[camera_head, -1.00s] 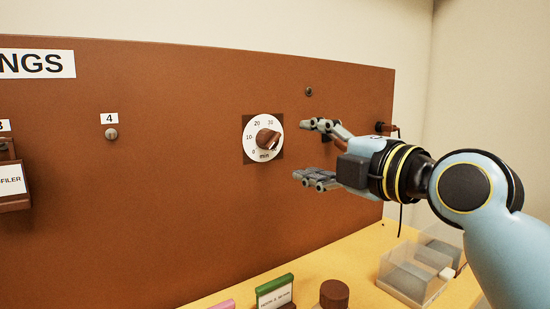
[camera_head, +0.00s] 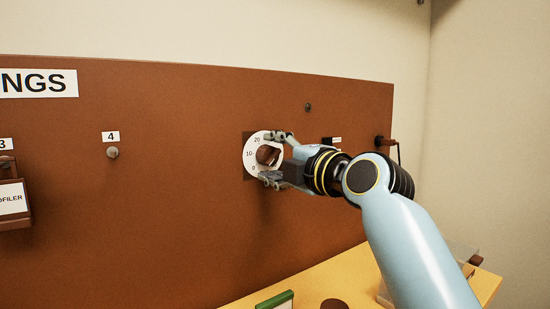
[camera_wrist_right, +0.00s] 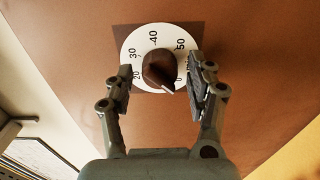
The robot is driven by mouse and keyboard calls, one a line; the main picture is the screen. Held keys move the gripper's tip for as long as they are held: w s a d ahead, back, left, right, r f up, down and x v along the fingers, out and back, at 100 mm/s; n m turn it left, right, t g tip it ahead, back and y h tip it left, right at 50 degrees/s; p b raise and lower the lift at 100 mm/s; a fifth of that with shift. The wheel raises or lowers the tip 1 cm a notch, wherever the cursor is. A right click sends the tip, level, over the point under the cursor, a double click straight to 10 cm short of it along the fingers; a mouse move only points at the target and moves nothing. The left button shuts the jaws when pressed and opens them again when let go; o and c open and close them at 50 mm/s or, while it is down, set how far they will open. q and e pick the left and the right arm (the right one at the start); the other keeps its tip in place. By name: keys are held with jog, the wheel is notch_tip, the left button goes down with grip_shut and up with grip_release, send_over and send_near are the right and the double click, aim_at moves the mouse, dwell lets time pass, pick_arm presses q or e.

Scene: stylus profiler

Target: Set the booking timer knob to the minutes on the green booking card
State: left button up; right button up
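The booking timer knob (camera_head: 267,155) is brown and sits on a round white dial (camera_head: 250,158) on the brown panel. My right gripper (camera_head: 277,158) is open, its fingers on either side of the knob. In the right wrist view the knob (camera_wrist_right: 159,68) lies between the spread fingers (camera_wrist_right: 166,78), with gaps visible on both sides. Its white pointer mark points to the lower right there, near a figure 0; the right finger covers part of the dial. The green booking card (camera_head: 274,301) is cut off at the bottom edge, its minutes unreadable. My left gripper is out of view.
A screw or peg (camera_head: 113,152) under label 4 and a labelled holder (camera_head: 12,200) are to the left on the panel. A brown plug (camera_head: 383,141) with a cable is to the right. A yellow table (camera_head: 330,272) carries a brown round object (camera_head: 334,304).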

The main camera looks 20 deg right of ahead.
jog(key=c, duration=1)
